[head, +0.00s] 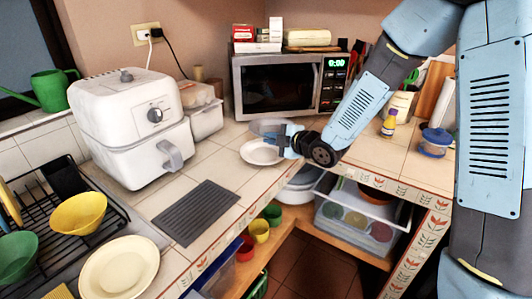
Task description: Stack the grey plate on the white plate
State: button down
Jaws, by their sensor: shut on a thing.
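The grey plate (267,124) shows in the head view in front of the microwave, behind the white plate. My gripper (279,136) is shut at the near right edge of the grey plate; its fingers hide part of that rim. The white plate (260,153) lies on the tiled counter just in front of the grey plate, under and left of my gripper. The two plates look apart. The height of the grey plate above the counter is hard to tell.
A microwave (284,86) stands behind the plates. A white air fryer (130,128) and a dark grey ribbed mat (196,212) are to the left. A cream plate (118,270) and a dish rack (62,222) are at front left. The counter's inner edge runs close to the white plate.

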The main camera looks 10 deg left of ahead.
jog(key=shift+w+a+f, duration=0.35)
jog(key=shift+w+f, duration=0.1)
jog(key=shift+f, duration=0.25)
jog(key=shift+w+a+f, duration=0.4)
jog(key=shift+w+f, duration=0.05)
jog(key=shift+f, duration=0.25)
jog(key=shift+w+a+f, duration=0.35)
jog(key=shift+w+f, duration=0.1)
jog(key=shift+f, duration=1.8)
jog(key=c, duration=1.5)
grip_release()
